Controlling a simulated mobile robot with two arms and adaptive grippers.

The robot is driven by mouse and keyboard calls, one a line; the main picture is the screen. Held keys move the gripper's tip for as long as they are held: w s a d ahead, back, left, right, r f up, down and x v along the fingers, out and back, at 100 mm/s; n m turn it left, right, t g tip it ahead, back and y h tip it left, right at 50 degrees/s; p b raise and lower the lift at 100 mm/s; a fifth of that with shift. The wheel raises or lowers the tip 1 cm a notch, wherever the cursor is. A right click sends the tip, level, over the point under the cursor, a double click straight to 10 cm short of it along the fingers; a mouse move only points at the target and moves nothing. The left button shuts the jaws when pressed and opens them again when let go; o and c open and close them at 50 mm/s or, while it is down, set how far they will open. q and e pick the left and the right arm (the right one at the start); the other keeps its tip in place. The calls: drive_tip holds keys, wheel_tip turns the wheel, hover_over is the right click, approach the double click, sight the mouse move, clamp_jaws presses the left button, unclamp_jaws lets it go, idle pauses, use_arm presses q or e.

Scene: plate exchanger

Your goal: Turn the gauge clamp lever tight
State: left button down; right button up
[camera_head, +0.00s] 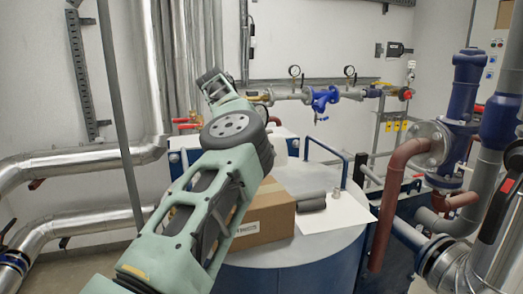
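Two round pressure gauges stand on the pipe run at the back wall, a left gauge (294,71) and a right gauge (349,71). I cannot make out a clamp lever for certain at either one. A small yellow part (262,98) shows at the left end of that pipe run, close beside my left arm; its shape is unclear. My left arm rises from the bottom left to the middle of the view, in front of the pipes. I cannot make out its gripper fingers. My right gripper is not in view.
A blue drum-like tank with a pale top (300,249) bears a cardboard box (268,222), a dark grey cylinder (311,202) and a white sheet (355,212). Silver pipes (80,163) line the left wall. Blue and red-brown pipes (392,195) and a black handle (497,208) crowd the right.

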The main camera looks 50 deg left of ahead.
use_arm(q)
drive_tip(key=c, duration=1.7)
unclamp_jaws()
drive_tip(key=v, duration=1.2)
drive_tip(key=shift+s, duration=0.1)
